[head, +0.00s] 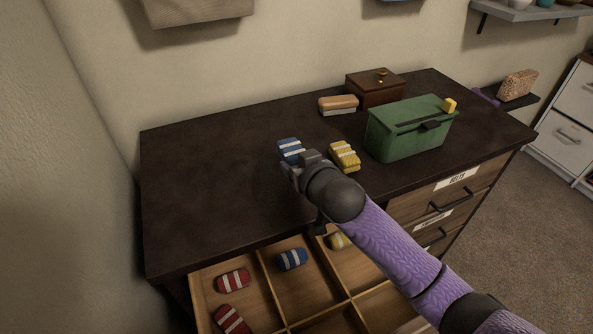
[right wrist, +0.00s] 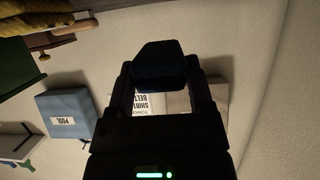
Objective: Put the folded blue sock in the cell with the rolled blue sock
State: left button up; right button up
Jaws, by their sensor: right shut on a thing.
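The folded blue sock (head: 290,150), blue with white stripes, is held at the tips of my right gripper (head: 291,163), over the dresser top. In the right wrist view it is a dark shape (right wrist: 158,62) between the fingers of the gripper (right wrist: 163,84). I cannot tell whether it touches the dresser top. The rolled blue sock (head: 292,259) lies in the back middle cell of the open drawer (head: 263,290), below and in front of the gripper. My left gripper is not in view.
A folded yellow sock (head: 344,156) lies close right of the gripper. A green box (head: 408,130), a brown wooden box (head: 375,88) and a brush-like item (head: 338,105) stand behind. Other cells hold red socks (head: 233,281) and a yellow sock (head: 338,241). The dresser top's left is clear.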

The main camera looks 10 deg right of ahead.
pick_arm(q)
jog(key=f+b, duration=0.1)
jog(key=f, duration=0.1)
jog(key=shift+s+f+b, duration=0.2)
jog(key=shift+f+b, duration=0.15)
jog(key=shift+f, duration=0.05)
pick_arm(e)
notch_tip(320, 180, down, 6)
jog(key=shift+f, duration=0.1)
jog(key=shift+f, duration=0.15)
jog(key=o, duration=1.2)
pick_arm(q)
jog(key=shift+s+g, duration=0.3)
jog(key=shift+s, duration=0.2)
